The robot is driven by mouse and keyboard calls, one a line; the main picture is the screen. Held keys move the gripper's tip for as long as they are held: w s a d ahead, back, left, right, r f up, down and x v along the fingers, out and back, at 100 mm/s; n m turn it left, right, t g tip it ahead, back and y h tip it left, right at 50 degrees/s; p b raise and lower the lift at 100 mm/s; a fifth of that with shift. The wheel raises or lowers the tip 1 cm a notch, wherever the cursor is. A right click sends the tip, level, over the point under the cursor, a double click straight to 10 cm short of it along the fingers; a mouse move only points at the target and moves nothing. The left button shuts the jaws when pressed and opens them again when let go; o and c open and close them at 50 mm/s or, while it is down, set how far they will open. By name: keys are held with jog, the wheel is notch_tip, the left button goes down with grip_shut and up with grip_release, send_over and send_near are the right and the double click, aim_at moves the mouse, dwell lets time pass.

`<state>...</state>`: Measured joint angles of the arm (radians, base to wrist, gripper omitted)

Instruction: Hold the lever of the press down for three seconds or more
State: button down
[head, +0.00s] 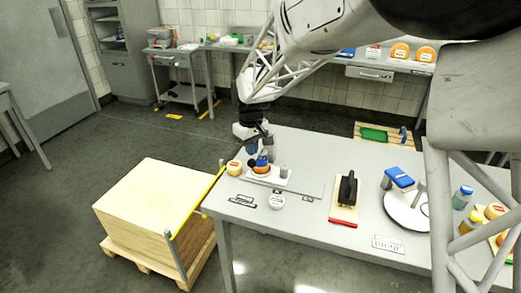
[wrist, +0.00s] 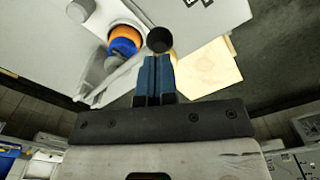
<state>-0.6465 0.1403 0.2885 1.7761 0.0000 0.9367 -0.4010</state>
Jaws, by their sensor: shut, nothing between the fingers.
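The press (head: 270,175) stands on the left end of the grey table, with an orange cheese wheel (wrist: 125,33) and a blue round part (wrist: 122,47) against it. A black ball (wrist: 159,39), apparently the lever's knob, shows just beyond my fingertips in the wrist view. My gripper (head: 252,148) is above the press in the head view. Its blue fingers (wrist: 156,60) are shut together and empty. I cannot tell whether the fingertips touch the ball. The lever's arm is largely hidden in the head view.
A small cheese (head: 234,168) sits left of the press. A black-handled tool on a red-edged board (head: 345,200) and a round white plate with a blue-topped piece (head: 405,210) stand to the right. A wooden crate (head: 160,205) on a pallet is at the lower left, beside a yellow rail (head: 200,200).

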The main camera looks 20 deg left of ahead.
aim_at(252, 160)
jog(key=shift+f, duration=3)
dwell(5.0)
